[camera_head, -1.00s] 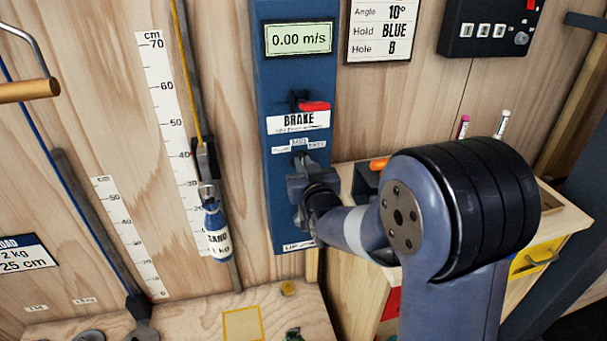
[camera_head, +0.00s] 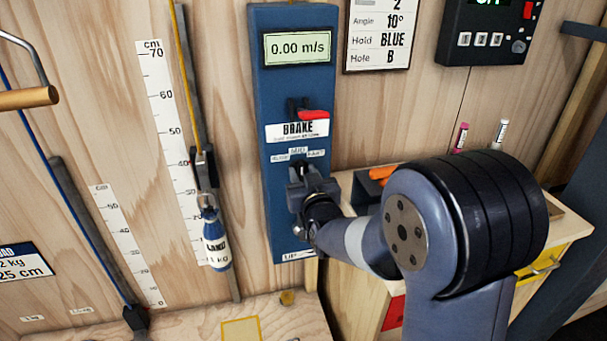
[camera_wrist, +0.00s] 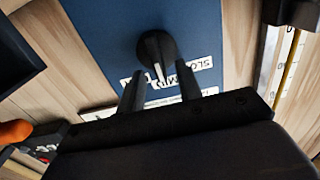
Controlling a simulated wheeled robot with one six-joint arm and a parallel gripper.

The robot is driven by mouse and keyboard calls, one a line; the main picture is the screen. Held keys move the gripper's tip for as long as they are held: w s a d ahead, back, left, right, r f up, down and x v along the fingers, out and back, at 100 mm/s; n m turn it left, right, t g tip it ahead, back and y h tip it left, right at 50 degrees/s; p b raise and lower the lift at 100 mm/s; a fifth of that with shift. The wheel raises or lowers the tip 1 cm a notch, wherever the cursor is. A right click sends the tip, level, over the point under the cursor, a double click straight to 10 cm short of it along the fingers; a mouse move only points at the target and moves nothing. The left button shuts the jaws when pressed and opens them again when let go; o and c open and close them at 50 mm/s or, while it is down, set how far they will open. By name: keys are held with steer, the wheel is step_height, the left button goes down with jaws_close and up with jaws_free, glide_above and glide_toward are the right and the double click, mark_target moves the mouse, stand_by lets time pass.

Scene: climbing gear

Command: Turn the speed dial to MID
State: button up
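The speed dial (camera_wrist: 155,48) is a round black knob with a pale pointer line, on a blue panel (camera_head: 277,215). In the wrist view its pointer aims down toward the label strip (camera_wrist: 182,79), near the MID label; fingers partly cover the labels, so the exact alignment is unclear. In the head view the MID label (camera_head: 298,150) sits above the dial, which my gripper (camera_head: 310,187) mostly hides. My gripper in the wrist view (camera_wrist: 160,88) is open, with one finger each side of the pointer's line. The fingers look empty; contact with the knob cannot be told.
Above the dial are a red BRAKE lever (camera_head: 313,115) and a display (camera_head: 297,47) reading 0.00 m/s. A hanging blue-and-white weight (camera_head: 215,240) is at left. A wooden cabinet (camera_head: 345,300) with an orange-handled item (camera_head: 382,172) stands at right.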

steer(key=b+v, duration=0.1)
steer(key=v, duration=0.9)
steer(key=shift+s, duration=0.2)
steer(key=p+x, duration=0.1)
steer(key=x, duration=1)
steer(key=shift+s+r+n+p, duration=0.1)
steer(key=shift+n+p, duration=0.2)
steer(key=shift+p, duration=0.35)
steer(key=shift+d+f+b, duration=0.1)
steer(key=shift+f+b, duration=0.15)
steer(key=shift+b, duration=0.35)
